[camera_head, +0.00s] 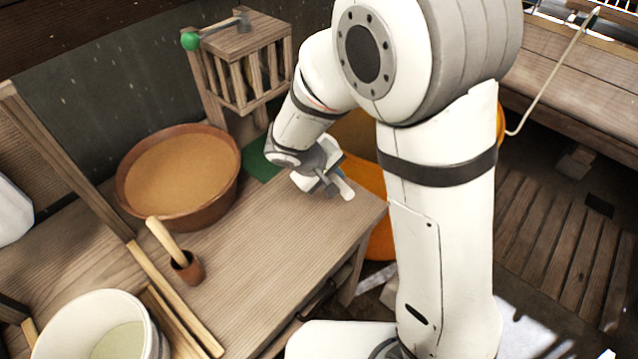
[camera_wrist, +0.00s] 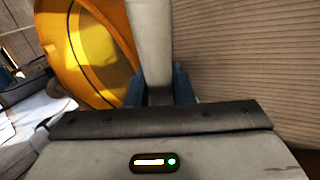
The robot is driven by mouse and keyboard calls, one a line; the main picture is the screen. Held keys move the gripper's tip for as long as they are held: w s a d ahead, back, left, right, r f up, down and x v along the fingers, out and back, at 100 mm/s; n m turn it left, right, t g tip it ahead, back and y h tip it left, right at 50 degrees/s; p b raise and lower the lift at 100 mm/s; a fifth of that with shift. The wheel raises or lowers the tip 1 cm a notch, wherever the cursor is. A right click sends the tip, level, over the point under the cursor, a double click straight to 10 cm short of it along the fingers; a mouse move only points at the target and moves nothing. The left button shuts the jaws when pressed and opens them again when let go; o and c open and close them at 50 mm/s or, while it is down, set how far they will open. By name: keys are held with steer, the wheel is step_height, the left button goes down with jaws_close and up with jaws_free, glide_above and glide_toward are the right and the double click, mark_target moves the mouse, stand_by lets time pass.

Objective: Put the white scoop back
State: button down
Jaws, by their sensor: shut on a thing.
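My gripper (camera_head: 330,183) is over the right end of the wooden bench, near its edge. In the wrist view its blue fingers (camera_wrist: 157,90) are shut on the pale handle of the white scoop (camera_wrist: 150,38). In the head view only a short white end of the scoop (camera_head: 346,189) shows past the fingers. The rest is hidden by the gripper or too small to make out. A green patch (camera_head: 258,166) lies on the bench just left of the gripper, partly covered by my arm.
A wide brown bowl (camera_head: 180,172) of tan material stands left of my gripper. A slatted wooden box (camera_head: 250,60) is behind. An orange tub (camera_head: 378,240) stands beyond the bench edge. A small brown cup (camera_head: 190,270) and white bucket (camera_head: 60,335) are nearer. The bench's front right (camera_head: 290,250) is clear.

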steer(key=shift+s+a+f, duration=0.1)
steer(key=shift+a+f, duration=0.05)
steer(key=shift+f, duration=1.7)
steer(key=shift+a+f, duration=0.1)
steer(key=shift+f, duration=1.75)
steer(key=shift+f, duration=0.15)
steer(key=c, duration=1.3)
jaws_free()
steer(key=shift+o, duration=0.2)
